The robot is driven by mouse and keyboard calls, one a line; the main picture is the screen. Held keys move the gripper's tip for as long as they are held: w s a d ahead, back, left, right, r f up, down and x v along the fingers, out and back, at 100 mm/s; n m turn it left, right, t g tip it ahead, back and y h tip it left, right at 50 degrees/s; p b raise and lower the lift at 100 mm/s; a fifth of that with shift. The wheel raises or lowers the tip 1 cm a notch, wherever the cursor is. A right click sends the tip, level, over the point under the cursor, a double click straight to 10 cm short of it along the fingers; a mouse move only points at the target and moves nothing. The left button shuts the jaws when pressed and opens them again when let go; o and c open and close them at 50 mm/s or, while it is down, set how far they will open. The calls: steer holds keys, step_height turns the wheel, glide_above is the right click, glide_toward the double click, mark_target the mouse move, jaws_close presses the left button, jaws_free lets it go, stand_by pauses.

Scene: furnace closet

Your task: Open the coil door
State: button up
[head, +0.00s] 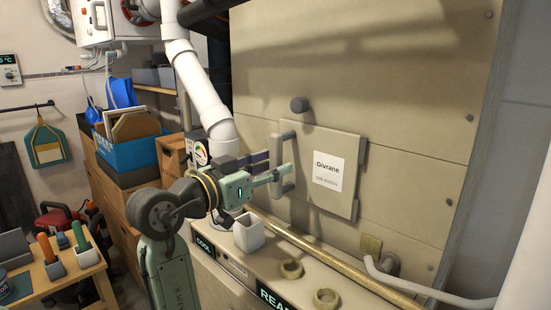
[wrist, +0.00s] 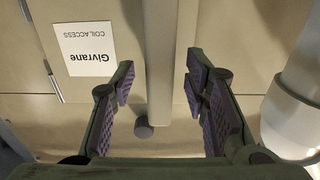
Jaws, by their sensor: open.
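The coil door (head: 350,150) is a square beige panel with a white "Givrane" label, set on the large beige cabinet front. It looks shut, lying flat against the front. Its grey upright bar handle (head: 289,188) is on its left edge; hinge-like pieces show on the right edge. My gripper (head: 277,166) is open at the handle. In the wrist view, the handle (wrist: 160,65) runs between the two spread fingers of my gripper (wrist: 160,75), with gaps on both sides. The door's label (wrist: 85,48) shows upside down there.
A dark round knob (head: 299,104) sticks out above the door. A brass pipe (head: 330,258) runs along the ledge. A white pipe (head: 195,80) stands close behind my arm.

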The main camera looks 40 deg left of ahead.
steer(key=shift+w, duration=0.8)
steer(key=shift+c, duration=0.4)
jaws_close()
